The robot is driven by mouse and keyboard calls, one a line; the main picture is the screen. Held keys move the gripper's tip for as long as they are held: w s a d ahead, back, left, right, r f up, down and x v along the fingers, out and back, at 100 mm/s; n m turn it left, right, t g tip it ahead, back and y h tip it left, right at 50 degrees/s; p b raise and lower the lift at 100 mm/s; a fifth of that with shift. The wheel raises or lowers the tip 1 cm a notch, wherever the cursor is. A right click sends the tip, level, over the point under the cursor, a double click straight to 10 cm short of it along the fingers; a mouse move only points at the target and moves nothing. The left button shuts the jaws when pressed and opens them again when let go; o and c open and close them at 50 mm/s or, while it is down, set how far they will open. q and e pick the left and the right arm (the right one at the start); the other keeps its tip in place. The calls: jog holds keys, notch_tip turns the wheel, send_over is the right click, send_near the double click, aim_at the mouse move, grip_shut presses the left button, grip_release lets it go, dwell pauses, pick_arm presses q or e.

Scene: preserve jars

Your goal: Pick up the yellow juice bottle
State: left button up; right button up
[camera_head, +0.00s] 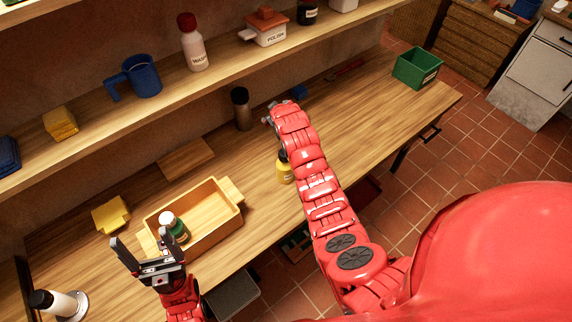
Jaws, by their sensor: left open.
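The yellow juice bottle (284,173) has a dark cap and stands on the wooden bench in the middle of the view. My right arm passes right beside it and hides part of it. My left gripper (149,246) is at the lower left, open and empty, fingers pointing up in the picture. It is well to the left of the yellow bottle, near the front left of a wooden tray. At the far end of my right arm, small grey parts of the right gripper (270,113) show beyond the bottle; its fingers are too hidden to tell their state.
The wooden tray (240,222) holds a green bottle with a white cap (174,228). A yellow block (110,214), a cutting board (186,158), a dark bottle (241,110) and a green box (416,69) are on the bench. A shelf (100,121) runs above the back.

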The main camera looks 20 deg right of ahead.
jog(key=s+r+g+p, duration=0.1)
jog(key=s+r+g, duration=0.1)
jog(key=s+g, duration=0.25)
notch_tip(320, 180, up, 4)
jog(key=g, duration=0.6)
send_over(285, 162)
jog(key=w, duration=0.2)
jog(key=shift+y, duration=0.4)
jog(key=f+b, duration=0.1)
jog(key=f, duration=0.1)
jog(key=f+b, duration=0.2)
jog(key=f, duration=0.1)
jog(key=f+b, duration=0.2)
jog(key=f, duration=0.1)
jog(key=shift+w+d+f, duration=0.15)
jog(key=shift+d+f, duration=0.05)
jog(key=shift+d, duration=0.15)
notch_tip(285, 162, down, 3)
jog(key=shift+r+p, duration=0.1)
jog(key=shift+p, duration=0.65)
jog(key=shift+f, duration=0.3)
jog(key=f+p, duration=0.1)
jog(key=f, duration=0.1)
jog(key=f+p, duration=0.1)
jog(key=shift+s+f+p, duration=0.2)
jog(key=shift+f+p, duration=0.15)
jog(key=shift+f, duration=0.8)
jog(key=shift+c, duration=0.2)
grip_shut()
